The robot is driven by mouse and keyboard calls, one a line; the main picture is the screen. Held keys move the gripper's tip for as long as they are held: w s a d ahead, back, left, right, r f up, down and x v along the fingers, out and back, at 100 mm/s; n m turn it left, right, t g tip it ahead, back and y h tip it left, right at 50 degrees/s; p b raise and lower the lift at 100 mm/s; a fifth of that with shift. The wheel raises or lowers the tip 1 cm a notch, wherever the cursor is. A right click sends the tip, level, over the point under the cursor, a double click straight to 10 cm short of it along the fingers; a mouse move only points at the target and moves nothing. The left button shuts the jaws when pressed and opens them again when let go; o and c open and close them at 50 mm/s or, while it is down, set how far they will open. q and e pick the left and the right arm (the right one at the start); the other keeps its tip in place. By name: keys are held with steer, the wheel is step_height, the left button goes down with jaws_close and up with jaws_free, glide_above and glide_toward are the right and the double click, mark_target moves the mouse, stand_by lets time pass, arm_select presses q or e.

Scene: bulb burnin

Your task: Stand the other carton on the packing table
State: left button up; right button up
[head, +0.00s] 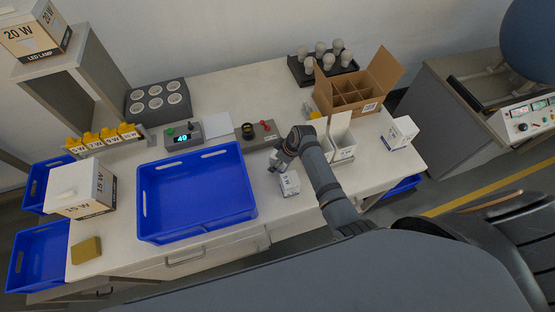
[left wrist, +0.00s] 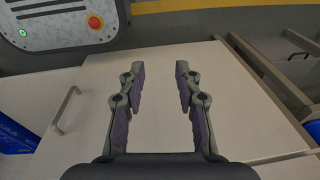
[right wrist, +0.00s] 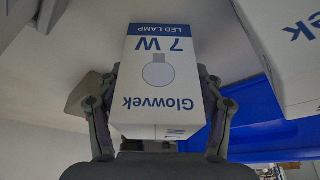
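My right gripper (head: 282,164) is over the front part of the packing table (head: 285,92), right of the large blue tray. Its fingers (right wrist: 160,115) press on both sides of a small white and blue Glowvek 7 W lamp carton (right wrist: 160,80), printed upside down in the right wrist view. The head view shows this carton (head: 289,183) near the table's front edge; whether it touches the table is unclear. Another small white carton (head: 399,134) is at the table's right end. My left gripper (left wrist: 160,85) is open and empty, facing a pale panelled surface.
The blue tray (head: 147,205) is empty. A brown divided box (head: 376,77) and a dark holder with several bulbs (head: 296,74) stand at the back right. A 15 W carton (head: 78,190) is at the left, a 20 W carton (head: 35,30) on the shelf.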

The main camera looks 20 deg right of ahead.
steer(key=shift+d+r, duration=0.15)
steer(key=shift+r, duration=0.25)
arm_select(q)
steer(key=shift+s+d+f+b, duration=0.15)
steer(key=shift+s+f+b, duration=0.2)
steer(key=shift+s, duration=0.25)
arm_select(e)
steer(key=v, duration=1.1)
steer(key=shift+s, duration=0.1)
